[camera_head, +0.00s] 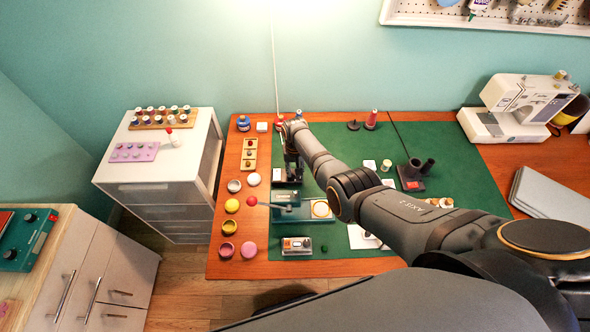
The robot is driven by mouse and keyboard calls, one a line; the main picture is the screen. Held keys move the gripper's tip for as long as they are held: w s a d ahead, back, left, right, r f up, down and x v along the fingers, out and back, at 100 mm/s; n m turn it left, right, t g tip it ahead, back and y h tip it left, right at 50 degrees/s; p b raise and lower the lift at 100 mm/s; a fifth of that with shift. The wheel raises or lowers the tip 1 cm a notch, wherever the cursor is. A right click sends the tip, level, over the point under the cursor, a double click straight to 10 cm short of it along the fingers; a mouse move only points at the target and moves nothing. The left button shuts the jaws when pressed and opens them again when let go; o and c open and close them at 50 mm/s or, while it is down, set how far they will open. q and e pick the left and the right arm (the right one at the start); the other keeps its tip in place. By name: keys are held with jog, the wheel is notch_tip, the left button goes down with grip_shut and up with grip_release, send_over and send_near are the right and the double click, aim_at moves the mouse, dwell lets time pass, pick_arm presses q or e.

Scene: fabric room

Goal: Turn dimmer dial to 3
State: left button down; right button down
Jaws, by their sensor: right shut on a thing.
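My right gripper (292,176) points down over the left part of the green mat (450,170). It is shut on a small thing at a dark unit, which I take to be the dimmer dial. The fingers and arm hide the dial, so its mark and numbers cannot be read. My right arm reaches in from the lower right and covers part of the mat. My left gripper is not in view.
A teal device (290,213) and a small white-fronted box (297,246) stand just in front of the gripper. Round tins, one yellow (232,206), line the table's left side. A sewing machine (518,105) stands at the back right.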

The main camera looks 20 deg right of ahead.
jog(key=shift+m, duration=0.6)
jog(key=c, duration=1.1)
grip_release()
jog(key=shift+o, duration=0.2)
notch_tip(320, 180, up, 12)
